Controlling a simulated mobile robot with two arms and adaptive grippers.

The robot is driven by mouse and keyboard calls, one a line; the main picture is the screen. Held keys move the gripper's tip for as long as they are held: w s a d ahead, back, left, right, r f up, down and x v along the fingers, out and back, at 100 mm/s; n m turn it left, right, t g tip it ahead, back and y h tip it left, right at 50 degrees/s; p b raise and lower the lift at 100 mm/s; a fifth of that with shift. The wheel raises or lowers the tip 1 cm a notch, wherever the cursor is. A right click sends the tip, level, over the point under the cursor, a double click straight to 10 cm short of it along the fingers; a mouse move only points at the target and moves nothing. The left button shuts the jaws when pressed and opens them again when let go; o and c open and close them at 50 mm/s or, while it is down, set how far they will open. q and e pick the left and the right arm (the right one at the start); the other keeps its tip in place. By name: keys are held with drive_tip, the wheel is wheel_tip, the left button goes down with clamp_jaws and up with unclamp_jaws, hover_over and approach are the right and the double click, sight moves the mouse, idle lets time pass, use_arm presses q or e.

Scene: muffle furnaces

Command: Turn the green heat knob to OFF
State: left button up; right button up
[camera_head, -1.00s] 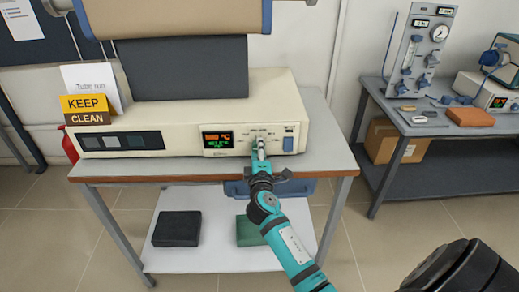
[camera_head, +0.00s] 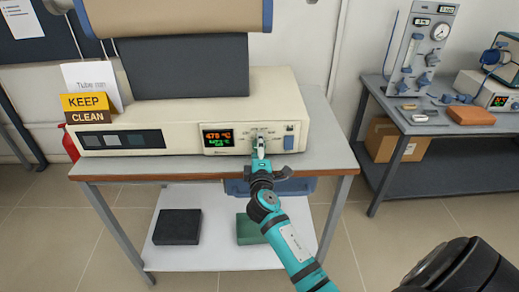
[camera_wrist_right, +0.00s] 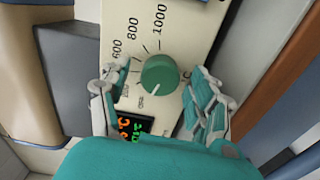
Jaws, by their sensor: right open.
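The green heat knob (camera_wrist_right: 160,75) is on the cream furnace's front panel in the right wrist view. Its white pointer line points down and left in that view, toward small lettering that I cannot read surely. My right gripper (camera_wrist_right: 158,72) is open, with one finger on each side of the knob and visible gaps between. In the head view my right gripper (camera_head: 260,146) is at the right part of the panel and hides the knob. The furnace (camera_head: 190,105) has a lit display (camera_head: 217,138) with orange and green digits. My left gripper is not in view.
The furnace stands on a grey table (camera_head: 330,155) with a lower shelf holding dark blocks. A blue rocker switch (camera_head: 288,142) is right of the knob. A KEEP CLEAN sign (camera_head: 86,107) stands at the left. Another bench (camera_head: 440,123) with instruments is at the right.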

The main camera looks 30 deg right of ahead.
drive_tip(key=v, duration=1.2)
drive_tip(key=a+f+g+y, duration=0.1)
drive_tip(key=a+f+y, duration=0.15)
drive_tip(key=f, duration=0.75)
drive_tip(key=a+f+g+y, duration=0.2)
drive_tip(key=a+f, duration=0.1)
drive_tip(key=f, duration=0.7)
drive_tip(key=s+a+f+m+g+y, duration=0.1)
drive_tip(key=s+a+f+g, duration=0.1)
drive_tip(key=s+f, duration=0.45)
drive_tip(key=s+a+f+m+g+y, duration=0.1)
drive_tip(key=s+f+g+y, duration=0.15)
drive_tip(key=f, duration=0.75)
drive_tip(key=s+a+f+m+g, duration=0.2)
drive_tip(key=s+f+m+g, duration=0.1)
drive_tip(key=s+f, duration=1.05)
drive_tip(key=s+d+f+m+g, duration=0.1)
drive_tip(key=s+f+m+g, duration=0.1)
drive_tip(key=s, duration=0.8)
drive_tip(key=s+d+f+m+g+y, duration=0.1)
drive_tip(key=s+f, duration=0.3)
drive_tip(key=s, duration=0.6)
drive_tip(key=shift+d+m+g, duration=0.25)
drive_tip(key=shift+m+g, duration=0.15)
drive_tip(key=shift+g, duration=0.05)
